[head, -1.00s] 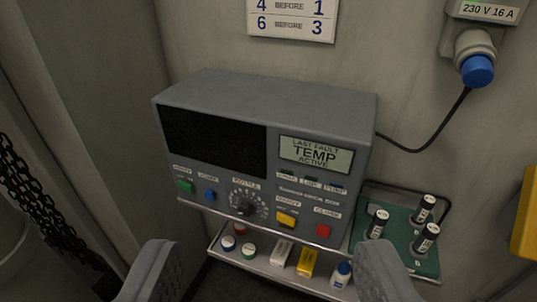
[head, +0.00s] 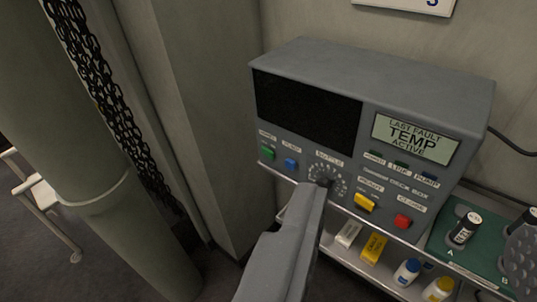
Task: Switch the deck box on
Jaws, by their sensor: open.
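The deck box (head: 400,70) is a grey console on a shelf by the wall. Its large left panel is dark, and a small display (head: 413,138) reads "LAST FAULT TEMP ACTIVE". Along its lower front are a green button (head: 267,153), a blue button (head: 291,164), a black dial (head: 323,181), a yellow button (head: 365,203) and a red button (head: 403,221). My gripper (head: 412,222) is open and empty. Its left finger overlaps the view just below the dial; its right finger is at the right edge. I cannot tell whether it touches the box.
A lower shelf (head: 375,277) holds small boxes and bottles. A thick grey pipe (head: 85,150), a hanging black chain (head: 105,95) and a wall corner are at left. A white stand (head: 45,195) is far left.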

